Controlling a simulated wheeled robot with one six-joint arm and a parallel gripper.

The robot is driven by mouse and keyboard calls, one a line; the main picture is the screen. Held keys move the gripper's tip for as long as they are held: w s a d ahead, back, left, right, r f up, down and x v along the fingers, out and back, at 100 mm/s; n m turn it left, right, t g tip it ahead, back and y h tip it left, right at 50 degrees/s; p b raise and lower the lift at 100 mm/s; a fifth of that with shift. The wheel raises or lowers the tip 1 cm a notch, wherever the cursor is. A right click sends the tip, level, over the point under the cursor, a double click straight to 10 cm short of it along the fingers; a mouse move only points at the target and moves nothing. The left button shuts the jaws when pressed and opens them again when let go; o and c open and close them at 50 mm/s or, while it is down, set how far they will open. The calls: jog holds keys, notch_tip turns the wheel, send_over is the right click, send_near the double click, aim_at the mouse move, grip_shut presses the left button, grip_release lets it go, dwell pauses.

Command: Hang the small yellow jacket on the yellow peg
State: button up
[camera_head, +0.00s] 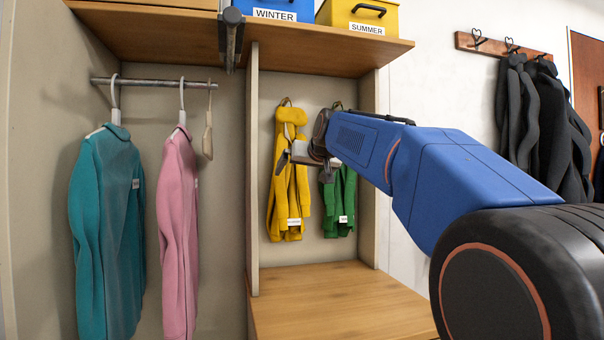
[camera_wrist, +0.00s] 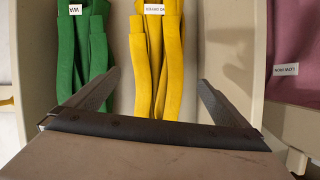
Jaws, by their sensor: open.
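The small yellow jacket (camera_head: 288,205) hangs on the back wall of the narrow bay, its hood gathered at a small peg (camera_head: 285,102). The peg is mostly hidden by the hood, and I cannot tell its colour. My gripper (camera_head: 287,160) is in front of the jacket's upper right part. In the wrist view the yellow jacket (camera_wrist: 155,55) shows beyond and between the two spread fingers (camera_wrist: 158,80), with a white label on it. The fingers are open with nothing held; I cannot tell whether they touch the cloth.
A green jacket (camera_head: 341,205) hangs close right of the yellow one, partly behind my arm. Teal (camera_head: 107,220) and pink (camera_head: 178,230) garments hang from a rail left of the divider (camera_head: 252,170). A wooden bench (camera_head: 330,300) lies below, clear. Dark coats (camera_head: 545,120) hang at right.

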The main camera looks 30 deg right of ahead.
aim_at(290, 187)
jog(key=x, duration=1.6)
jog(key=shift+f, duration=0.15)
jog(key=shift+c, duration=0.6)
jog(key=c, duration=1)
